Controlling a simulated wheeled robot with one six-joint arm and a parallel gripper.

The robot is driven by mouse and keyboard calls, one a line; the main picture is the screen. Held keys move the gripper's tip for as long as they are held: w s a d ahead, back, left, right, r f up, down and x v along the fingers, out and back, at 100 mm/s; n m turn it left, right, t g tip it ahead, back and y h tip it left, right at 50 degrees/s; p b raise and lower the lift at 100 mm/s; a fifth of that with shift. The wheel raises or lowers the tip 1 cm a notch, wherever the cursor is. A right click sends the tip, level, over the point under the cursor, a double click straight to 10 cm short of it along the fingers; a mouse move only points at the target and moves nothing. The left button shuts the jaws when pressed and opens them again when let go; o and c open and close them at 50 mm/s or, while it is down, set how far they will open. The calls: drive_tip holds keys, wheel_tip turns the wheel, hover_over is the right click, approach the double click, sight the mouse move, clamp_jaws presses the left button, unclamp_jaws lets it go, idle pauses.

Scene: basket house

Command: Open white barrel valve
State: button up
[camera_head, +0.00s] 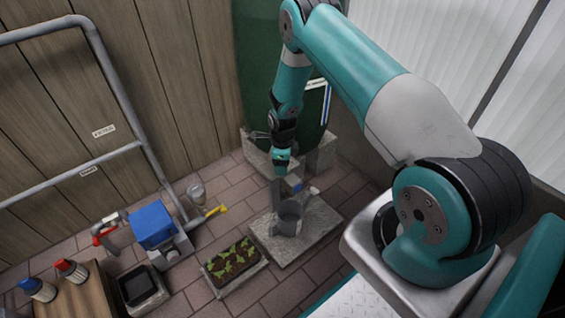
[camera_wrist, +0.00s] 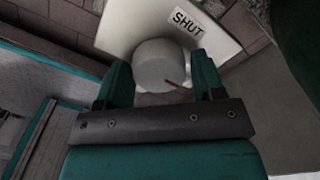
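The white valve knob (camera_wrist: 162,62) shows in the wrist view as a round knob with a thin red mark at its lower right. It sits in front of a pale plate (camera_wrist: 120,28) with a label reading SHUT (camera_wrist: 187,22). My gripper (camera_wrist: 162,72) has its two fingers apart, one on each side of the knob. Whether the fingers touch it I cannot tell. In the head view my gripper (camera_head: 281,160) is low in front of the dark green barrel (camera_head: 262,60). The knob is not clearly visible there.
A grey watering can (camera_head: 289,217) stands on a stone slab (camera_head: 318,220) below my gripper. Concrete blocks (camera_head: 322,155) support the barrel. A planter (camera_head: 235,264), a blue-topped device (camera_head: 152,224) and a metal pipe rail (camera_head: 120,95) are to the left.

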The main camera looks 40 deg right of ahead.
drive_tip(key=shift+o, duration=1)
wheel_tip(320, 180, up, 17)
drive_tip(key=p, duration=0.4)
drive_tip(key=shift+r+p, duration=0.2)
drive_tip(key=shift+p, duration=0.2)
